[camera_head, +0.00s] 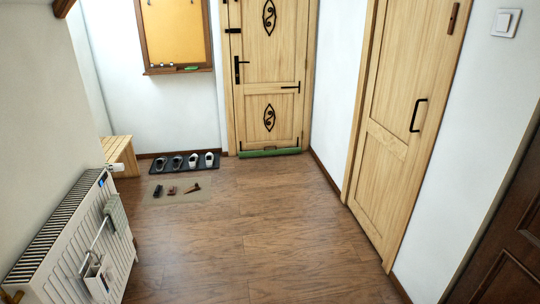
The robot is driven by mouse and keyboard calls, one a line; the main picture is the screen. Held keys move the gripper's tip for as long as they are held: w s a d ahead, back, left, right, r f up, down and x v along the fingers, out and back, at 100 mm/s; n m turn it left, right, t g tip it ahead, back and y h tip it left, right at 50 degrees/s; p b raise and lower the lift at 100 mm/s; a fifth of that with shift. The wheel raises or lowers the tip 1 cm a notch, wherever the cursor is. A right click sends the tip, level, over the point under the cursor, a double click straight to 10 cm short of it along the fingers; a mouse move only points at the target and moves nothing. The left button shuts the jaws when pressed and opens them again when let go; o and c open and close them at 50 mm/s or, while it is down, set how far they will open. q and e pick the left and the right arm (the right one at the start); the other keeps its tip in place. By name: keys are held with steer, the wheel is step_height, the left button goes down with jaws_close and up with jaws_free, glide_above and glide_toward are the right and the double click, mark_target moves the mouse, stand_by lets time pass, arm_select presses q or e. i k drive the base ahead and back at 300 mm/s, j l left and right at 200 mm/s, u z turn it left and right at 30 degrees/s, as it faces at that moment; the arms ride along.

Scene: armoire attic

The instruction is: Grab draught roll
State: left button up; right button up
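The draught roll (270,152) is a long green roll. It lies on the floor along the bottom of the wooden door (268,75) at the far end of the room. A thin dark loop or handle seems to show near its middle, too small to tell clearly. Neither of my grippers is in view.
A shoe tray (184,163) with several shoes lies by the back wall, with a mat (180,190) holding small items in front. A white radiator (75,240) stands at the left, a wooden bench (121,153) behind it. A second door (405,125) is at the right. The middle floor is clear.

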mark_target(276, 151)
steer(key=i, duration=5.3)
steer(key=i+u, duration=0.1)
steer(key=i, duration=0.35)
steer(key=i+l+u, duration=0.1)
steer(key=i, duration=0.35)
steer(key=i+l+u, duration=0.15)
steer(key=i, duration=0.3)
steer(key=i+l+u, duration=0.1)
steer(key=i, duration=0.35)
steer(key=l, duration=0.1)
